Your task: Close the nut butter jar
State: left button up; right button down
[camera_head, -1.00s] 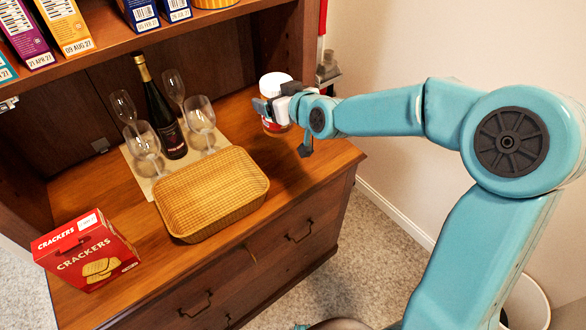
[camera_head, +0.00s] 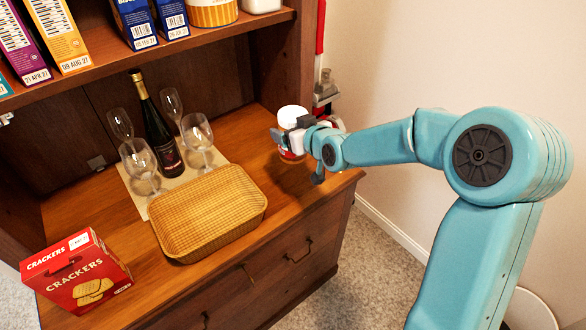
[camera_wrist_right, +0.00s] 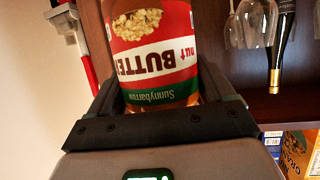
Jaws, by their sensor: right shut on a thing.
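The jar's top end is hidden there by my gripper (camera_wrist_right: 155,95). My left gripper is out of view.
A wicker basket (camera_head: 207,213), a dark bottle (camera_head: 160,135) and several wine glasses (camera_head: 197,133) stand left of the jar. A red cracker box (camera_head: 76,272) is at the front left. Boxes (camera_head: 135,22) line the shelf above. The counter right of the basket is clear.

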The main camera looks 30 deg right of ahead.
notch_tip(320, 180, down, 8)
jog(key=shift+r, duration=0.25)
jog(key=shift+f, duration=0.1)
notch_tip(320, 180, down, 4)
jog(key=shift+f, duration=0.15)
dwell(0.3)
